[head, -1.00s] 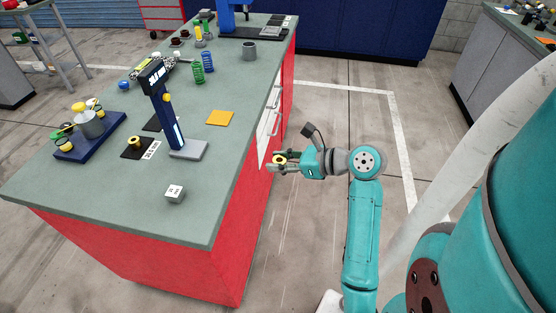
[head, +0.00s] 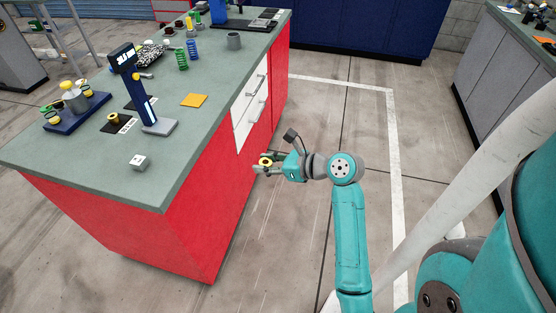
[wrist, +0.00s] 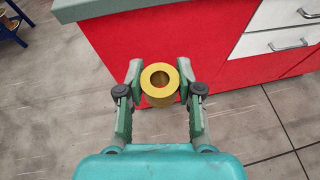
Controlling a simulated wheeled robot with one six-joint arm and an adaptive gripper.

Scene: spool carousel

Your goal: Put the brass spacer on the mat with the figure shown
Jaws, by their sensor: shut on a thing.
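My gripper (head: 263,165) is shut on a brass spacer (head: 266,161), a short yellow ring with a hole. In the wrist view, the spacer (wrist: 160,86) sits upright between both fingertips, hole facing the camera. It is held over the floor, to the right of the bench. On the bench, a dark mat (head: 105,128) carries another brass-coloured piece (head: 114,118); a white card with dark marks (head: 127,125) lies beside it. A second dark mat (head: 131,104) is partly hidden behind a blue post with a lit display (head: 123,57). The figures are too small to read.
The grey-green bench top (head: 75,165) has red sides. A white cube (head: 140,162) lies near its front edge, and an orange square (head: 194,100) lies farther back.

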